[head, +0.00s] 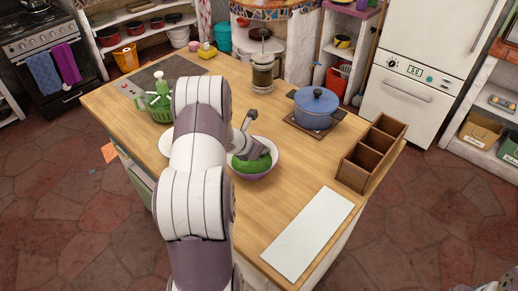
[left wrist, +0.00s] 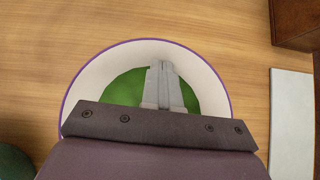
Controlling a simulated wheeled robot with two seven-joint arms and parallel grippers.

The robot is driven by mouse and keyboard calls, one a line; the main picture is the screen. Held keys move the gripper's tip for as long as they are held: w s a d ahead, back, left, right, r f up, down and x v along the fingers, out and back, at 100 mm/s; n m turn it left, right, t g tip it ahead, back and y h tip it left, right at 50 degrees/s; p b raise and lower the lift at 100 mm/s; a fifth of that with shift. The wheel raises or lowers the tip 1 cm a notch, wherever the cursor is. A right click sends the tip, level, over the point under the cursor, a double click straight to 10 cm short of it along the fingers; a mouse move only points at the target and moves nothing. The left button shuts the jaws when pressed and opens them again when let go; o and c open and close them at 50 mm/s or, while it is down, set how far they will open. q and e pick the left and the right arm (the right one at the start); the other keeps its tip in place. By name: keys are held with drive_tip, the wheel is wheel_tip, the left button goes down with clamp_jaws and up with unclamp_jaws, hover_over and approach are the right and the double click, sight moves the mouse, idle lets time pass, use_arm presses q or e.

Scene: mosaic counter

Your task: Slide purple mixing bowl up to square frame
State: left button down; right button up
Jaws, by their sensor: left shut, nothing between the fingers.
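The purple mixing bowl (head: 273,155), white inside with a green area at its bottom, stands upright on the wooden counter. It also shows in the left wrist view (left wrist: 90,75) with its thin purple rim. My left gripper (head: 258,151) reaches into the bowl; its fingers (left wrist: 162,68) are together and empty over the green bottom. I cannot tell whether they touch the bowl. A dark square piece (head: 290,121) under the blue pot looks like the square frame; the bowl is apart from it, to its lower left. My right gripper is not in view.
A blue lidded pot (head: 318,106) stands on the dark square. A wooden compartment box (head: 372,153) and a white board (head: 308,232) lie to the right. A French press (head: 263,73) stands behind. A green basket (head: 158,108) is at left. Bare counter separates bowl and pot.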

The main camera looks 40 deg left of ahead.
use_arm(q)
drive_tip(key=w, duration=0.4)
drive_tip(key=w+d, duration=0.1)
drive_tip(key=w, duration=0.1)
drive_tip(key=shift+r, duration=0.15)
drive_tip(key=w+p, duration=0.1)
drive_tip(key=w, duration=0.1)
drive_tip(key=w+p, duration=0.1)
drive_tip(key=w, duration=0.2)
drive_tip(key=w+d+p, duration=0.1)
drive_tip(key=w, duration=0.1)
drive_tip(key=shift+w, duration=0.3)
drive_tip(key=shift+w+d, duration=0.1)
drive_tip(key=shift+w, duration=0.2)
